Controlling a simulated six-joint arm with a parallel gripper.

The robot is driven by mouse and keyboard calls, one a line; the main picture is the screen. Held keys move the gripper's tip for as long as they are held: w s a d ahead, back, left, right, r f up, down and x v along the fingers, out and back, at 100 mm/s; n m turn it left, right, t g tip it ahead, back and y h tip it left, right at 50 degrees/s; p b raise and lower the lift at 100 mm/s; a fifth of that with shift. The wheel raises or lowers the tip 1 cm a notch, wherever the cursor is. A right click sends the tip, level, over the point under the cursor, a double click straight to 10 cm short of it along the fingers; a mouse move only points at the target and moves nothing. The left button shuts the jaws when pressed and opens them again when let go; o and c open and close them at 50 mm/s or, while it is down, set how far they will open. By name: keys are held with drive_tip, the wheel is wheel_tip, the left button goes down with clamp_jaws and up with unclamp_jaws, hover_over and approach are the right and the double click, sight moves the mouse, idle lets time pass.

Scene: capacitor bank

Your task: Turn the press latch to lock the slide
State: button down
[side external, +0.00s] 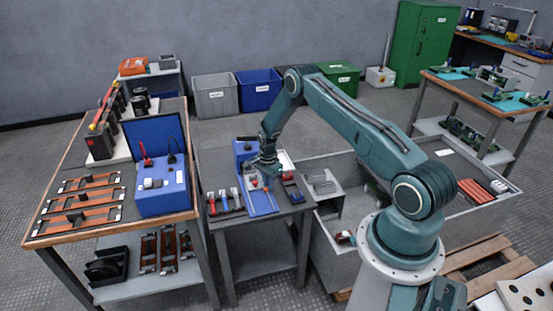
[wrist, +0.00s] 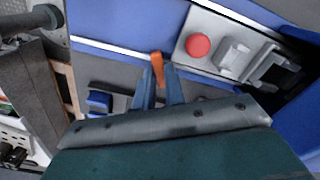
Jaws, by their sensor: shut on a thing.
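The press latch (wrist: 157,66) is a small orange lever in the wrist view, beside the long blue base of the press (wrist: 120,22). My gripper (wrist: 159,80) is shut on the latch, with its two blue-grey fingers on either side of it. In the side view my gripper (side external: 266,174) is low over the press, whose blue base (side external: 262,204) stands on the small grey table. The slide cannot be told apart clearly.
A grey panel with a red button (wrist: 198,46) lies close to the right of my gripper in the wrist view. Red-handled tools (side external: 224,203) stand left of the press. A blue box (side external: 163,193) is on the left bench, and a grey bin (side external: 326,222) is to the right.

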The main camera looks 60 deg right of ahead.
drive_tip(key=m, duration=0.6)
idle(0.4)
drive_tip(key=c, duration=1.6)
unclamp_jaws()
drive_tip(key=shift+c, duration=0.2)
drive_tip(key=shift+r, duration=0.2)
drive_tip(key=shift+r, duration=3.35)
drive_tip(key=shift+r, duration=0.1)
